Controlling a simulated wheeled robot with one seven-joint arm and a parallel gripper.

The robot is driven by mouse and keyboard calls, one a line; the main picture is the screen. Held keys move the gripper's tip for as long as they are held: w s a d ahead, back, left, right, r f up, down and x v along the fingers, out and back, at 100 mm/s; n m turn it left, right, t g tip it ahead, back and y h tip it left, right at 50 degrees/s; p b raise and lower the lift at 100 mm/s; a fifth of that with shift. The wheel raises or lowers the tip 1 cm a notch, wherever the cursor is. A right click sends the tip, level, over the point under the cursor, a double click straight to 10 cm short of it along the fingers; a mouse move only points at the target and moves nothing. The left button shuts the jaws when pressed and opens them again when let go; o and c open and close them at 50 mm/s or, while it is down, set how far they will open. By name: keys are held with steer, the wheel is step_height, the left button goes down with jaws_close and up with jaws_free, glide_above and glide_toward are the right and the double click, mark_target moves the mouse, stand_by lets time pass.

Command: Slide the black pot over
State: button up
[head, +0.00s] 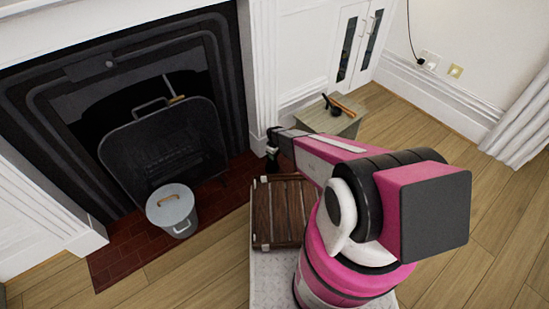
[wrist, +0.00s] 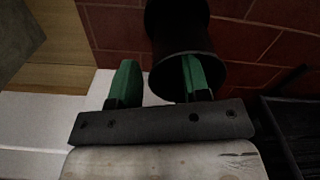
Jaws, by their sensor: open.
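The black pot (wrist: 178,30) is a dark, round-sided vessel at the top centre of the wrist view, standing on red tiles. In the head view a small dark shape just below my gripper (head: 272,143) looks like the pot (head: 273,165), mostly hidden by the arm. My gripper has two green fingers (wrist: 159,62) and is open with nothing held. The right finger overlaps the pot's near edge in the wrist view, and the left finger is left of it. I cannot tell whether the finger touches the pot.
A grey lidded bucket (head: 172,212) stands on the red hearth (head: 128,252) before a dark fire screen (head: 165,150). A slatted brown wooden piece (head: 280,215) lies below the arm. A small side table (head: 318,118) holds a dark item. Wooden floor at right is clear.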

step_height(320, 180, up, 8)
steer(key=shift+r, duration=0.2)
stand_by(0.4)
